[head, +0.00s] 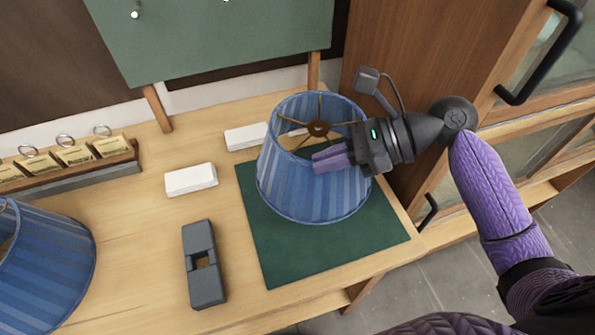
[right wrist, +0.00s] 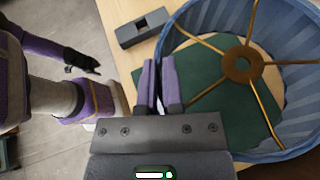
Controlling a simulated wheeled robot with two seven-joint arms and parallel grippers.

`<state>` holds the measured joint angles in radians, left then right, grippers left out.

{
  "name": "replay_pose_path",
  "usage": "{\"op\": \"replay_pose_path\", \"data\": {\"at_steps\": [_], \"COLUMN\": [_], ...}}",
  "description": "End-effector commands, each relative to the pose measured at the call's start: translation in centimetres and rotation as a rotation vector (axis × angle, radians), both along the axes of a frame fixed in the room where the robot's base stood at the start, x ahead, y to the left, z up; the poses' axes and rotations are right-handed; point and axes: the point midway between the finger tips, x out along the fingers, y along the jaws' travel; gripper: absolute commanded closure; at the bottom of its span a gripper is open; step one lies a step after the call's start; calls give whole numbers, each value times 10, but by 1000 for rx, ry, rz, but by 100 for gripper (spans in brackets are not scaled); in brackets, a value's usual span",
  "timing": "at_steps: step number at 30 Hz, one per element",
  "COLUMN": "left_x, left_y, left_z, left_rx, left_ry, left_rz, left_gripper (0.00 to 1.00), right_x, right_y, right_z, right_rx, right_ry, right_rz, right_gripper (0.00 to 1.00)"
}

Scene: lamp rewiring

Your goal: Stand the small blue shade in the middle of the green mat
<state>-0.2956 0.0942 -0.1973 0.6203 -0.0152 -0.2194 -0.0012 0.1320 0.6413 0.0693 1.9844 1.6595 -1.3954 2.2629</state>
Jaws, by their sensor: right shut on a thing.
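The small blue shade (head: 310,185) is pale-striped, with a brass spider ring in its top. It is upright over the green mat (head: 285,262), toward the mat's back edge, with more bare mat in front. I cannot tell whether its lower rim touches the mat. My right gripper (head: 330,158) is shut on the shade's upper rim at its right side. The right wrist view shows its purple fingers (right wrist: 160,85) at the rim of the shade (right wrist: 297,118). My left gripper (right wrist: 88,64) seems to show small and dark in that view, its jaws unclear.
Another blue striped shade (head: 50,270) is cut off at the left edge. A dark grey block with a slot (head: 204,275) and a white block (head: 190,180) lie left of the mat. Another white block (head: 245,136) lies behind the shade. A wooden cabinet (head: 430,60) stands at the right.

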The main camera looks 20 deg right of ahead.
Motion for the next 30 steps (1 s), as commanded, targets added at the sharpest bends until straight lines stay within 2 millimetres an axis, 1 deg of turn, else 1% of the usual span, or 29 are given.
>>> {"op": "replay_pose_path", "data": {"at_steps": [1, 2, 4, 7, 11, 15, 16, 19, 24, 25, 26, 27, 30], "left_x": [0, -1, -4, -9, -10, -12, -11, -10, -7, -7, -7, -8, -8], "left_y": [-1, -2, -3, -5, -5, -4, -4, -1, 4, 4, 4, 4, 3], "left_z": [5, 6, 3, -10, -20, -35, -37, -39, -37, -37, -37, -37, -37], "left_rx": [-1, -2, -4, -6, -7, -8, -6, -2, 4, 4, 4, 4, 3], "left_ry": [0, 1, 9, 19, 23, 26, 26, 21, 16, 16, 16, 16, 16], "left_rz": [1, 1, 2, 4, 6, 7, 6, 0, -5, -5, -5, -5, -4], "left_gripper": [41, 41, 41, 41, 41, 41, 41, 41, 41, 41, 41, 41, 41], "right_x": [0, 0, 0, -1, -1, -1, -1, -1, -1, -1, -1, -1, -1], "right_y": [-3, -5, -7, -7, -7, -7, -7, -7, -7, -7, -7, -7, -7], "right_z": [2, 1, -6, -33, -57, -91, -96, -103, -102, -102, -102, -102, -102], "right_rx": [-4, -4, -1, 3, 3, 4, 3, 1, 0, 0, -1, -1, 0], "right_ry": [3, 2, 3, 6, 3, 5, 4, 2, 2, 3, 3, 3, 3], "right_rz": [10, 14, 20, 21, 22, 21, 21, 21, 22, 22, 22, 22, 22], "right_gripper": [100, 100, 100, 100, 100, 100, 100, 100, 100, 88, 82, 73, 56]}}
